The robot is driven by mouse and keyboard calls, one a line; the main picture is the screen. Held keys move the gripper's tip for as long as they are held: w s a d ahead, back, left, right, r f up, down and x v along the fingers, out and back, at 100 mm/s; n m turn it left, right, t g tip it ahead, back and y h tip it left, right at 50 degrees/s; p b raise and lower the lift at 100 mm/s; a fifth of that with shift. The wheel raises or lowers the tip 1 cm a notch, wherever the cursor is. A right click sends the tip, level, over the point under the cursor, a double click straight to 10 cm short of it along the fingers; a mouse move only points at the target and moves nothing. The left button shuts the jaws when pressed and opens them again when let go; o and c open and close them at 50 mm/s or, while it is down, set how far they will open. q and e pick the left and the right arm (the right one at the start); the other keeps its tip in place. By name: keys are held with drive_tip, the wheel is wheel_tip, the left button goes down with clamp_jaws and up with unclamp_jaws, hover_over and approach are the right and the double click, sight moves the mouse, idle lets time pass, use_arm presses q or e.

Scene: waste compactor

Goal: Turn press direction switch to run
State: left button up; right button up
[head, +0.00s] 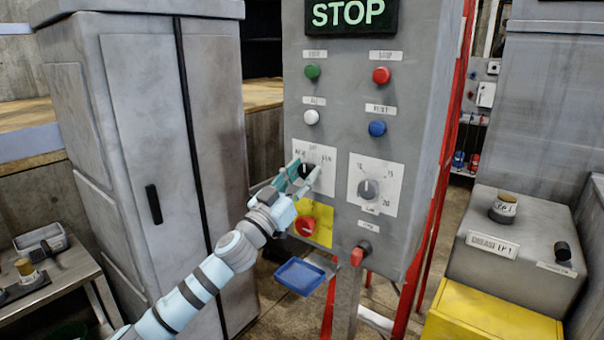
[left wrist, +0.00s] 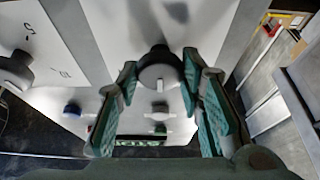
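The press direction switch is a black rotary knob (head: 306,170) on a white label plate (head: 322,157) on the grey control panel. Small labels sit at its left, top and right; they are hard to read. In the left wrist view the knob (left wrist: 158,70) carries a white mark that appears to point to the middle, top label. My left gripper (head: 298,180) is at the switch, fingers on either side of the knob. In the wrist view its fingers (left wrist: 160,85) stand apart around the knob; whether they touch it is unclear. My right gripper is out of view.
A second dial (head: 368,189) is just right of the switch. A red emergency button (head: 306,226) on yellow sits below. Green (head: 312,72), red (head: 381,75), white (head: 311,117) and blue (head: 377,128) buttons are above. A grey cabinet (head: 150,130) stands left.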

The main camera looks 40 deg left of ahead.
use_arm(q)
drive_tip(key=c, duration=0.3)
drive_tip(key=shift+m, duration=0.3)
drive_tip(key=shift+m+h, duration=0.6)
drive_tip(key=shift+m, duration=0.1)
drive_tip(key=m, duration=0.1)
drive_tip(key=m+h+p, duration=0.1)
drive_tip(key=m, duration=0.1)
drive_tip(key=shift+r+h, duration=0.2)
drive_tip(key=shift+h, duration=0.1)
drive_tip(key=m+h+p, duration=0.1)
drive_tip(key=m+p, duration=0.1)
drive_tip(key=m, duration=0.1)
drive_tip(key=m+g+h+p, duration=0.1)
drive_tip(key=m+p, duration=0.2)
drive_tip(key=shift+r+g, duration=0.15)
drive_tip(key=shift+g, duration=0.15)
drive_tip(key=shift+f+m+g+h+p, duration=0.2)
drive_tip(key=shift+m+g+h+p, duration=0.35)
drive_tip(key=shift+m+p, duration=0.85)
drive_tip(key=shift+h, duration=0.25)
